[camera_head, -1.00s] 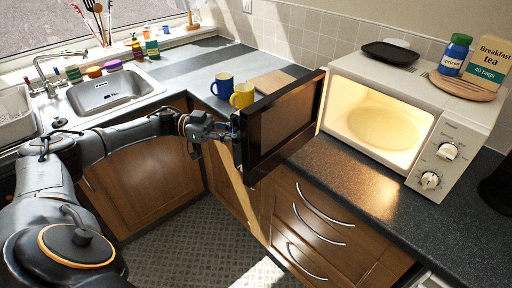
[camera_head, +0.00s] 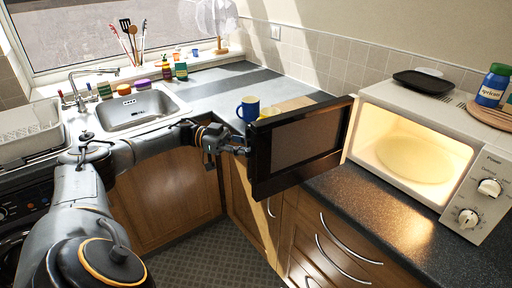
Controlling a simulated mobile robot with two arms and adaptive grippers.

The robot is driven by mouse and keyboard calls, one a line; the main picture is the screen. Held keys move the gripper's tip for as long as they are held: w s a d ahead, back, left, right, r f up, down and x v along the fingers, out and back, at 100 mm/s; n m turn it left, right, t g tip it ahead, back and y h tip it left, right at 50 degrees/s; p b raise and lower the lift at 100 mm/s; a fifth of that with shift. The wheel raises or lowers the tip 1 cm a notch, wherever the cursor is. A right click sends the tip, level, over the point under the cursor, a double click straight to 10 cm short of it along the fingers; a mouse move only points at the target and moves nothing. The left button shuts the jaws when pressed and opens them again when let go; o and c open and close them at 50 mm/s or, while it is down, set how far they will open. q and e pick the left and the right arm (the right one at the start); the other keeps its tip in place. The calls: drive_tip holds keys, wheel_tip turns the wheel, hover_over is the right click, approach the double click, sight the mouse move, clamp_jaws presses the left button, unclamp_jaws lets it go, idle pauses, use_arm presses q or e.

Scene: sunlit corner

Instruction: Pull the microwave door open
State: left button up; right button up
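The white microwave (camera_head: 425,150) stands on the dark counter at the right. Its cavity is lit and shows a round plate inside. Its dark door (camera_head: 302,146) is swung wide open towards the left and sticks out past the counter's front edge. My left gripper (camera_head: 243,147) is at the door's outer edge; its fingers are small and partly hidden there, so I cannot tell whether they grip the door. My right gripper is not in view.
A blue mug (camera_head: 248,109) stands behind the door, with a yellow mug (camera_head: 268,113) mostly hidden beside it. A black tray (camera_head: 423,82) and a jar (camera_head: 493,85) are on top of the microwave. The sink (camera_head: 137,110) is at the left.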

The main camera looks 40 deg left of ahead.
use_arm(q)
drive_tip(key=o, duration=0.4)
drive_tip(key=shift+s+a, duration=0.25)
drive_tip(key=shift+s, duration=0.1)
drive_tip(key=shift+v, duration=6)
drive_tip(key=shift+w, duration=0.1)
